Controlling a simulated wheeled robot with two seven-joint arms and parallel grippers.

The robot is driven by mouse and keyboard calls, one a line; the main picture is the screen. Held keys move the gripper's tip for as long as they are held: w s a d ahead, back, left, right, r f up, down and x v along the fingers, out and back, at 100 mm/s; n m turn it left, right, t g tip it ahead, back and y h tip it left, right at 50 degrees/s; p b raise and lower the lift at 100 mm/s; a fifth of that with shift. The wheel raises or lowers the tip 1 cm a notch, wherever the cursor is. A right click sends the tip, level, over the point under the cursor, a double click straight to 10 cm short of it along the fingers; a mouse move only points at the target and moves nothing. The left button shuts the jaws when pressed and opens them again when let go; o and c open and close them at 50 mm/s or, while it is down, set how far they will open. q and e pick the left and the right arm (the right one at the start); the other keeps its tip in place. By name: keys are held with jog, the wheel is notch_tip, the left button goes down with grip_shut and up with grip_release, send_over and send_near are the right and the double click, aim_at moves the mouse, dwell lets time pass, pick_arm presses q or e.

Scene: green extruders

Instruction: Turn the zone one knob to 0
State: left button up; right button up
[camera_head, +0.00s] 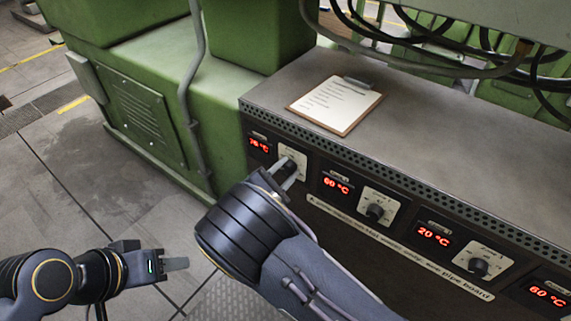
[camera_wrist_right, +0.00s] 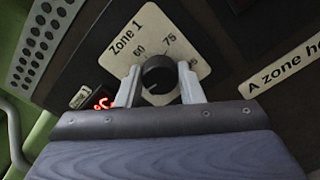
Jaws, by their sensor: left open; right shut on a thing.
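The zone one knob is the leftmost one on the panel. In the right wrist view the black knob (camera_wrist_right: 158,76) sits on a cream dial plate marked "Zone 1" (camera_wrist_right: 180,36), with 60 and 75 readable. My right gripper (camera_head: 283,170) is at this knob in the head view, its fingers shut on the knob's two sides; it also shows in the right wrist view (camera_wrist_right: 159,85). The gripper partly covers the knob in the head view. The zone one display (camera_head: 259,146) seems to read 75 °C. My left gripper (camera_head: 176,264) is open and empty, above the floor.
Further right on the panel are another knob (camera_head: 375,212) with a 60 °C display and a third knob (camera_head: 478,267) with a 20 °C display. A clipboard (camera_head: 336,104) lies on the cabinet top. A green machine (camera_head: 150,100) stands left of the panel.

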jog(key=n+p, duration=0.3)
jog(key=n, duration=0.1)
jog(key=shift+r, duration=0.1)
jog(key=shift+n+p, duration=0.85)
jog(key=shift+n, duration=0.95)
jog(key=o, duration=1)
jog(key=v, duration=0.8)
jog(key=shift+p, duration=0.4)
jog(key=shift+w, duration=0.1)
